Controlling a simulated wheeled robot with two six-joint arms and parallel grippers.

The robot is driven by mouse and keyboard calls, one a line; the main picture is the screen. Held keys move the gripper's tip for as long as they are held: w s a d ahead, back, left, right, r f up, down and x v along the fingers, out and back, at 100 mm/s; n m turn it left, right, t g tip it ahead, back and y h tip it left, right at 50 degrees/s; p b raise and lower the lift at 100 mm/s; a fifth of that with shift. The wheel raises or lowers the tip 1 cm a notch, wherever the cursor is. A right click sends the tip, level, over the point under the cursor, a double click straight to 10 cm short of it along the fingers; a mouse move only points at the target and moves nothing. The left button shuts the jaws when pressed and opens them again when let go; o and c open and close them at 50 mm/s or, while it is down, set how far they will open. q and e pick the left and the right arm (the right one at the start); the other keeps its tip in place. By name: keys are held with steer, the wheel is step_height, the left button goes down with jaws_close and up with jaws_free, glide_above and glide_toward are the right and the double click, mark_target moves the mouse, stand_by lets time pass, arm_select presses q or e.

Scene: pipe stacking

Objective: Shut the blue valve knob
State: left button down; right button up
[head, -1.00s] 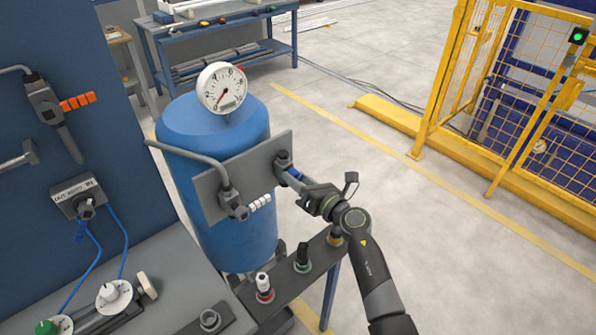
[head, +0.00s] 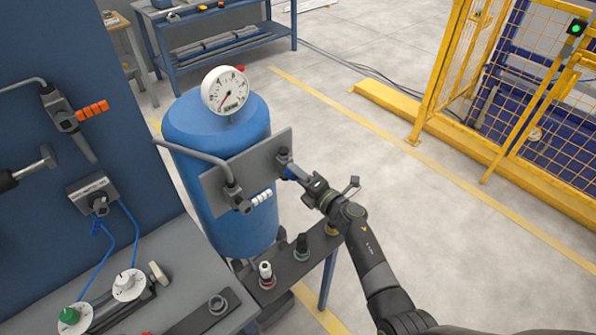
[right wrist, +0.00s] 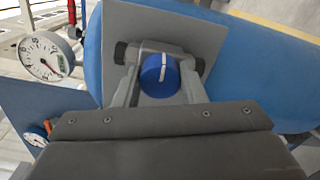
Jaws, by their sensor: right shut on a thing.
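The blue valve knob (right wrist: 160,75) faces my right wrist camera, with a white stripe running nearly upright across it. It sits on the grey plate (head: 215,184) at the front of the blue tank; in the head view only a bit of blue (head: 289,173) shows at the gripper's tip. My right gripper (head: 297,176) reaches it from the right, and in the right wrist view its grey fingers stand on both sides of the knob, shut on it. My left gripper is out of view.
A round gauge (head: 225,90) stands above the blue tank (head: 190,128). A white-handled valve (head: 262,197) is on the same plate, left of my gripper. A bench with knobs (head: 302,246) lies below. A yellow fence (head: 520,90) stands right; the floor between is clear.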

steer(key=shift+m, duration=0.3)
stand_by(0.4)
steer(key=o, duration=1)
steer(key=shift+s+d, duration=0.1)
steer(key=v, duration=1.7)
